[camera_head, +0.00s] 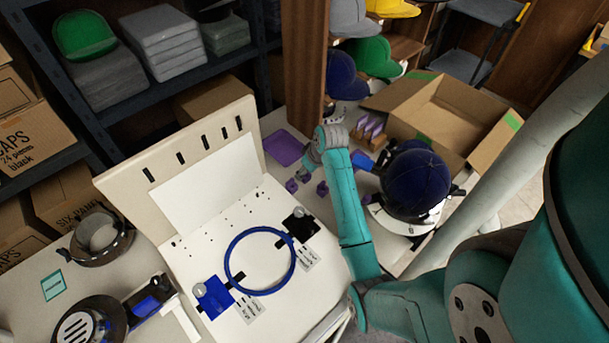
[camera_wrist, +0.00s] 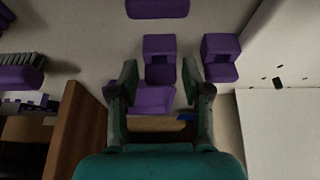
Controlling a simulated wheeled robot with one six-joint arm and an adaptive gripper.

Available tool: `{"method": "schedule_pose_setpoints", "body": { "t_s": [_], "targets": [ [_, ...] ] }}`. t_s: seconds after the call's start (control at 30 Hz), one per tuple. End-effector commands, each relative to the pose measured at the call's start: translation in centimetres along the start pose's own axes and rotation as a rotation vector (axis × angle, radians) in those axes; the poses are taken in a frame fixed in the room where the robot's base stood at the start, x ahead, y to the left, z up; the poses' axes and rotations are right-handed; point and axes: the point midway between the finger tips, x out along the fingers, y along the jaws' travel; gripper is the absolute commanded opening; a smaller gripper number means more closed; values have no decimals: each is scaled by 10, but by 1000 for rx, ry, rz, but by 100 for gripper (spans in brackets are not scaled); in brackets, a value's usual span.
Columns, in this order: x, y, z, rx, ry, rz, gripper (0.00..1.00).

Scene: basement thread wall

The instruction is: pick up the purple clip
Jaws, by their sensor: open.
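Two small purple clips, stepped and block-like, lie on the pale table in the wrist view. One clip (camera_wrist: 160,52) is in the middle, just beyond and between my fingertips. The other clip (camera_wrist: 221,58) is to the right, outside the right finger. In the head view, small purple pieces (camera_head: 291,185) and (camera_head: 322,188) lie below my wrist; I cannot match each to the wrist view. My gripper (camera_wrist: 160,80) is open, with nothing held between its fingers. A further purple piece (camera_wrist: 152,98) shows between the fingers, nearer the palm.
A flat purple tray (camera_head: 284,148) lies by the wooden post (camera_head: 303,70). A cream board (camera_head: 200,250) with a blue hoop (camera_head: 232,282) is to the left. A dark blue cap (camera_head: 416,180) and an open cardboard box (camera_head: 440,112) are to the right.

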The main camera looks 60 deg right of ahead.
Motion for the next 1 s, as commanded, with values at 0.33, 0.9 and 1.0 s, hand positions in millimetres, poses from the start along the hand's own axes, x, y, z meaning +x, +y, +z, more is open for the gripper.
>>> {"method": "schedule_pose_setpoints", "body": {
  "t_s": [0.33, 0.9, 1.0],
  "targets": [
    [18, 0, 1, 0, -1, 0, 48],
    [16, 0, 0, 0, -1, 0, 20],
    [10, 0, -3, 0, 2, 1, 20]
  ]
}}
